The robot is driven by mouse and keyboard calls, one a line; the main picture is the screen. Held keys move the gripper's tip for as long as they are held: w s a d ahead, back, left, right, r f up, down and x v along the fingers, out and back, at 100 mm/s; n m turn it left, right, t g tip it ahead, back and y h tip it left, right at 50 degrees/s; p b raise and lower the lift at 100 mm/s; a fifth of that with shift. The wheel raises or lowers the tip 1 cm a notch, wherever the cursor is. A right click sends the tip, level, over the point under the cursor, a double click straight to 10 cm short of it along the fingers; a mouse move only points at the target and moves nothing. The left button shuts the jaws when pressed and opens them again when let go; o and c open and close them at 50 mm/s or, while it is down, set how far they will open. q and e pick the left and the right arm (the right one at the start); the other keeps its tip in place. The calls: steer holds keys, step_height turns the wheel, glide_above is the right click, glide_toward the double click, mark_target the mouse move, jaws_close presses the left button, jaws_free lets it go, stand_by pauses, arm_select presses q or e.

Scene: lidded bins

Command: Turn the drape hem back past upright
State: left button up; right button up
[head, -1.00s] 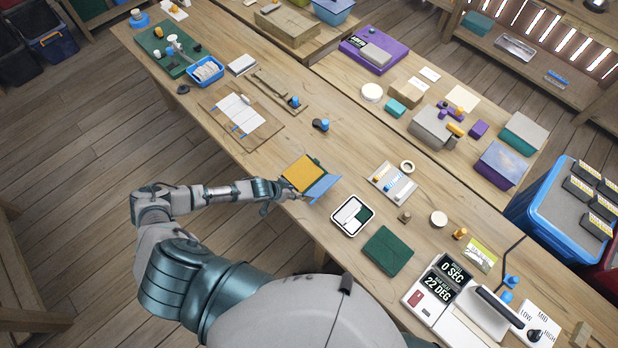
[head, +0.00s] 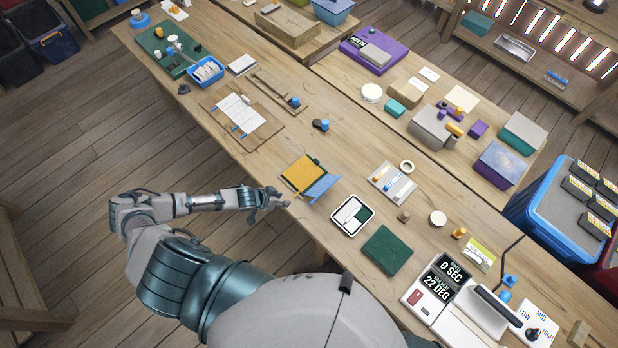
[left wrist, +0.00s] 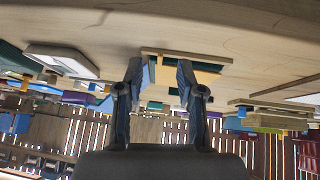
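The drape board (head: 303,172) has a yellow panel and a blue flap (head: 322,188), which appears to be the hem, along its right side. The flap looks tilted up from the board, but its exact angle is hard to tell. My left gripper (head: 283,201) is at the table's front edge, just left of and nearer than the board, apart from it. In the left wrist view my left gripper (left wrist: 159,78) is open with nothing between its fingertips. The yellow panel (left wrist: 206,77) and a strip of the blue flap (left wrist: 152,69) show beyond the fingers, partly hidden. My right gripper is out of view.
A white-rimmed tray (head: 338,228) and a dark green block (head: 387,251) stand to the right of the board. A black and blue knob piece (head: 321,124) lies behind it. A wooden board with white sheets (head: 240,117) lies farther left. Bare tabletop surrounds the drape board.

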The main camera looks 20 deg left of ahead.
mark_target(295, 195)
arm_select(q)
steer(key=v, duration=0.5)
steer(key=shift+s+f, duration=0.1)
steer(key=shift+s, duration=0.05)
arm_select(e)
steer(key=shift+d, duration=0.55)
arm_select(q)
steer(key=shift+d, duration=0.2)
steer(key=shift+c, duration=0.2)
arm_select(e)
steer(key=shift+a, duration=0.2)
arm_select(q)
steer(key=w+d, duration=0.1)
steer(key=w+d+f+y, duration=0.1)
steer(key=w+d+y, duration=0.1)
steer(key=shift+w+f+m+t, duration=0.25)
steer(key=shift+f+m+t, duration=0.15)
steer(key=shift+b+x, duration=1.65)
steer(key=shift+x, duration=1.8)
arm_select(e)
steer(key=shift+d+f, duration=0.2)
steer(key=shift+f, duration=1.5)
arm_select(q)
steer(key=shift+a, duration=0.1)
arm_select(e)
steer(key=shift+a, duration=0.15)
